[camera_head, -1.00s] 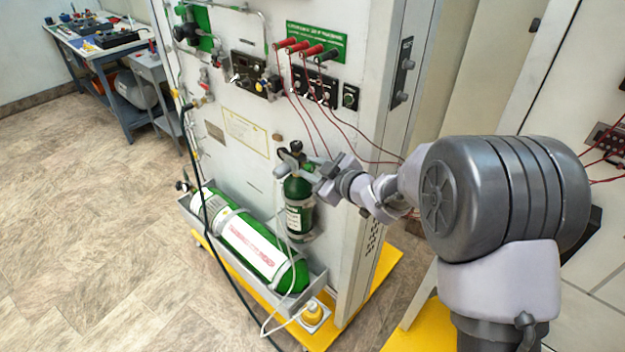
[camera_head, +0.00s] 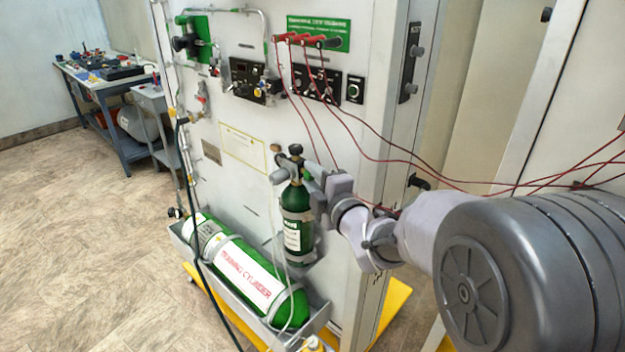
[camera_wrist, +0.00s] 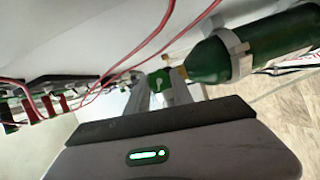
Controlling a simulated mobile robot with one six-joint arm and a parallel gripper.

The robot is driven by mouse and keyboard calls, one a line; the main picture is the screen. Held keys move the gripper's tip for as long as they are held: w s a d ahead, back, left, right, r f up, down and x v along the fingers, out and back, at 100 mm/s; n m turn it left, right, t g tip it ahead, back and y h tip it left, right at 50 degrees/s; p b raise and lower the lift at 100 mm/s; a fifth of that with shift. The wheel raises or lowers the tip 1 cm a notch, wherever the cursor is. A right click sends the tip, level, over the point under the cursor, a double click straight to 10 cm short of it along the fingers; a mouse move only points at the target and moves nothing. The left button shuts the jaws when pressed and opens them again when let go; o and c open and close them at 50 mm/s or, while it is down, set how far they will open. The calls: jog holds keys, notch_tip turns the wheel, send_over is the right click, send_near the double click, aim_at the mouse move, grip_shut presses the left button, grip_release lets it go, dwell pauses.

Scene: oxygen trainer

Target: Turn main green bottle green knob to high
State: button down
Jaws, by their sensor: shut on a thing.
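The upright green bottle (camera_head: 297,203) with a pale label stands against the white panel; a black knob (camera_head: 295,150) tops its valve. In the wrist view the bottle (camera_wrist: 266,50) lies across the upper right. My gripper (camera_head: 316,184) reaches in from the right at the valve, just below the black knob. In the wrist view my gripper (camera_wrist: 160,88) is shut, with a small green knob (camera_wrist: 158,80) bearing a pale mark between its fingers.
A large green training cylinder (camera_head: 243,268) lies in a grey tray (camera_head: 188,249) below. Red cables (camera_head: 400,161) hang from the panel across the space above my arm. A thin pale hose runs down beside the bottle. Open floor (camera_head: 90,240) lies to the left.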

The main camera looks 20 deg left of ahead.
jog(key=shift+f+n+t+y, duration=0.15)
jog(key=shift+n+t+y, duration=0.35)
jog(key=shift+n, duration=1.6)
jog(key=c, duration=1.1)
grip_release()
jog(key=p+v, duration=0.1)
jog(key=v, duration=1.6)
jog(key=shift+d+f+p, duration=0.2)
jog(key=shift+f+p, duration=0.05)
jog(key=shift+p, duration=0.05)
